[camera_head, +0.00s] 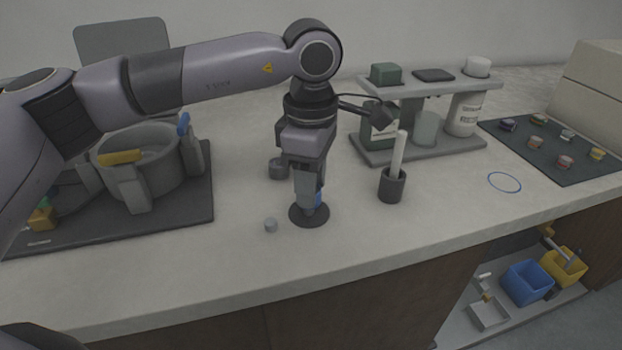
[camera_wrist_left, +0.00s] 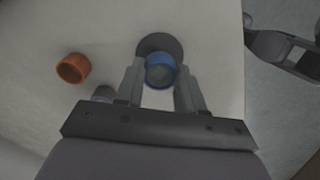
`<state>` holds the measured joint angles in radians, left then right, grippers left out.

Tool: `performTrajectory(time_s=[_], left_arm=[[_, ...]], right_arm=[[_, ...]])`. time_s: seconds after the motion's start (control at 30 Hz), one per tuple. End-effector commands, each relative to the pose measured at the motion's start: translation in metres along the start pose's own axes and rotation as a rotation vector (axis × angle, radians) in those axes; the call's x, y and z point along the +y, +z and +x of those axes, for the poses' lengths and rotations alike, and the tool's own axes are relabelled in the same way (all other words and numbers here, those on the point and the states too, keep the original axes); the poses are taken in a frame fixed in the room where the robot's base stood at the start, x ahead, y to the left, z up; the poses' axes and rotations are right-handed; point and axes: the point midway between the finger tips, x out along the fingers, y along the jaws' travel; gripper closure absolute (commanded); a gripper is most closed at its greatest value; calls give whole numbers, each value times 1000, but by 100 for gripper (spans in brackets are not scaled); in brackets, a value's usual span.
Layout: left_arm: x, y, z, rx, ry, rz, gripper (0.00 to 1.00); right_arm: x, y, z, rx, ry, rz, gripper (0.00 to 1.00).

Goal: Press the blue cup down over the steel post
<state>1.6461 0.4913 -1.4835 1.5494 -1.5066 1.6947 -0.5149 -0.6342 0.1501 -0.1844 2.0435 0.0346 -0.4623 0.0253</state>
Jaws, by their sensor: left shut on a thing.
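The blue cup (camera_wrist_left: 160,70) sits between the fingers of my left gripper (camera_wrist_left: 160,88), which is shut on it. In the head view my left gripper (camera_head: 310,192) points down over a dark round base (camera_head: 309,214). Only a sliver of the blue cup (camera_head: 318,200) shows there, beside the fingers. In the left wrist view the dark base (camera_wrist_left: 157,43) shows partly behind the cup. The steel post is not visible; the cup and gripper cover the middle of the base. I cannot tell how far down the cup sits.
An orange cup (camera_wrist_left: 73,68) shows in the left wrist view. A dark holder (camera_head: 391,185) with a pale rod stands to the right. The counter's front edge is near.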

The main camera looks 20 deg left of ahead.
Motion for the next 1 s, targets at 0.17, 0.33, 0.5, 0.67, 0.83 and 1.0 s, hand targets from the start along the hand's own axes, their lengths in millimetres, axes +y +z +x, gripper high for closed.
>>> performTrajectory(time_s=[0.17, 0.33, 0.5, 0.67, 0.83, 1.0], left_arm=[[0, 0, 4, 0, 0, 0, 99], [0, 0, 6, 0, 0, 0, 99], [0, 0, 9, 0, 0, 0, 99], [0, 0, 11, 0, 0, 0, 99], [0, 0, 14, 0, -1, 0, 99], [0, 0, 16, 0, -1, 0, 99]], right_arm=[[0, 2, 2, 0, 0, 1, 62], [0, 4, 3, -1, 0, 1, 62], [0, 6, 4, -3, 0, 1, 62], [0, 8, 4, -4, 0, 2, 62], [0, 10, 6, -5, 0, 1, 62], [0, 12, 7, -5, 0, 1, 62]])
